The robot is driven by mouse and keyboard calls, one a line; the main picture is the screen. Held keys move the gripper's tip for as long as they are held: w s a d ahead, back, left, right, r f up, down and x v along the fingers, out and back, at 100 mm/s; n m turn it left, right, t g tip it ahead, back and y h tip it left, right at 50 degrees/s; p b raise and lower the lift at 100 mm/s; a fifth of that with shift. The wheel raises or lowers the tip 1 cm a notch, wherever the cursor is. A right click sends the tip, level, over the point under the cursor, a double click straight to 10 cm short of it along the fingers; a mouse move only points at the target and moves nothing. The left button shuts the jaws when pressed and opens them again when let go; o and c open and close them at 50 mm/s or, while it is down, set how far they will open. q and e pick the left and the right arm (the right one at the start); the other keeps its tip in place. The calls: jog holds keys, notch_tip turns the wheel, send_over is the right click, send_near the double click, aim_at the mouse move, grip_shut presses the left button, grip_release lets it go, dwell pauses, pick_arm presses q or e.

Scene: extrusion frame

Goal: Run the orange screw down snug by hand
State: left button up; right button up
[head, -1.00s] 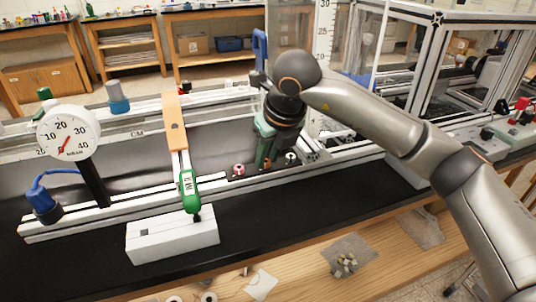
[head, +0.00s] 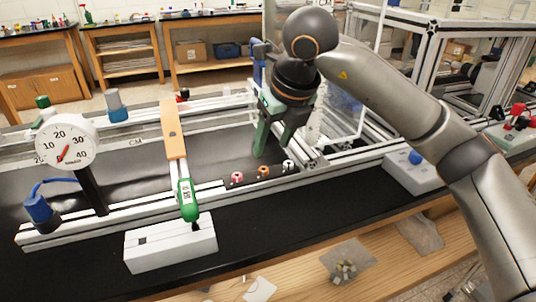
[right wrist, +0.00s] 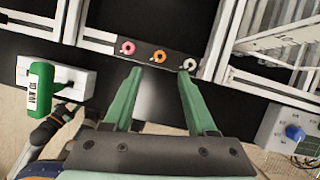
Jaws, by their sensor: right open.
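The orange screw (head: 263,171) sits in a dark strip on the near rail, between a red-pink screw (head: 237,177) and a white screw (head: 288,165). In the right wrist view the orange screw (right wrist: 158,56) shows its ring-shaped head in the middle of the strip, just beyond the fingertips. My right gripper (head: 271,148) is open with its green fingers apart and empty, above and behind the row of screws. In the right wrist view the open gripper (right wrist: 160,73) has clear space between its fingers. I cannot see how deep the screw sits.
A round dial gauge (head: 67,142) stands further left. A grey box with a blue knob (head: 415,158) is at right. The black bench front is mostly clear.

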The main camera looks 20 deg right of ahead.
jog(key=v, duration=0.5)
dwell(0.4)
